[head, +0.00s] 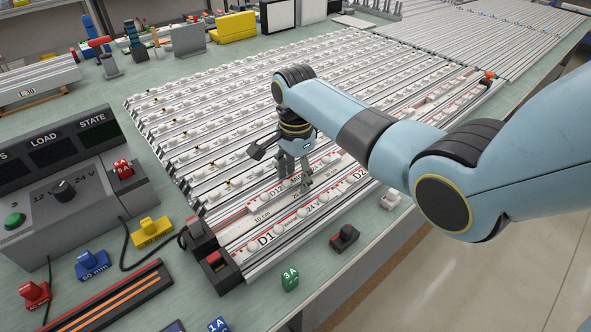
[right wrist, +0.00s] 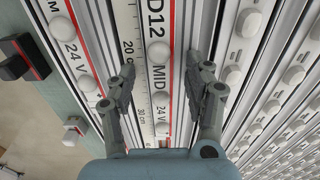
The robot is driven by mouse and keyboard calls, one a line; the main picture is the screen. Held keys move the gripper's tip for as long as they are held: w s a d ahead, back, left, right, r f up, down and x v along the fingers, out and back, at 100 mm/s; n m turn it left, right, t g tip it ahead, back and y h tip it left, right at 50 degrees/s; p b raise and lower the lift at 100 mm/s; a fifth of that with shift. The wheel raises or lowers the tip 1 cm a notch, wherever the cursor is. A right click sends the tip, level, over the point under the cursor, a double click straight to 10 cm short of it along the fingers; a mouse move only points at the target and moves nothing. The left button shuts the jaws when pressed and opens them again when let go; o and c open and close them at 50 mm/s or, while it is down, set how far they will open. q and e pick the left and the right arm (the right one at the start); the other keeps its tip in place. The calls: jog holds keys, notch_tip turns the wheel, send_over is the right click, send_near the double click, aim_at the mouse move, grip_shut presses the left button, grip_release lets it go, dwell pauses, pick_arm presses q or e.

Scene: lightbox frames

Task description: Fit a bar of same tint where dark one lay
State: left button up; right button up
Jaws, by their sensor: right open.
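The right gripper (head: 297,186) is low over the front strips of the lightbox frame, its jaws open and empty. In the right wrist view its fingers (right wrist: 163,76) stand either side of a white bar marked D12 MID (right wrist: 158,80), with white domes on it; contact cannot be told. The same bar (head: 278,191) is partly hidden by the gripper in the head view. A bar marked D1 and 24 V (head: 290,229) lies nearer the front, with a D2 label at its far end. The left gripper is out of view.
A centimetre scale (head: 262,218) runs beside the D12 bar. Rows of domed strips (head: 220,110) fill the frame behind. A control box (head: 60,195) with a LOAD and STATE display stands left. Red, blue, yellow and green tagged blocks and a black-red switch (head: 345,237) lie around the front.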

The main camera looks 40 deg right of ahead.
aim_at(296, 177)
notch_tip(296, 177, up, 12)
dwell(0.4)
dwell(0.5)
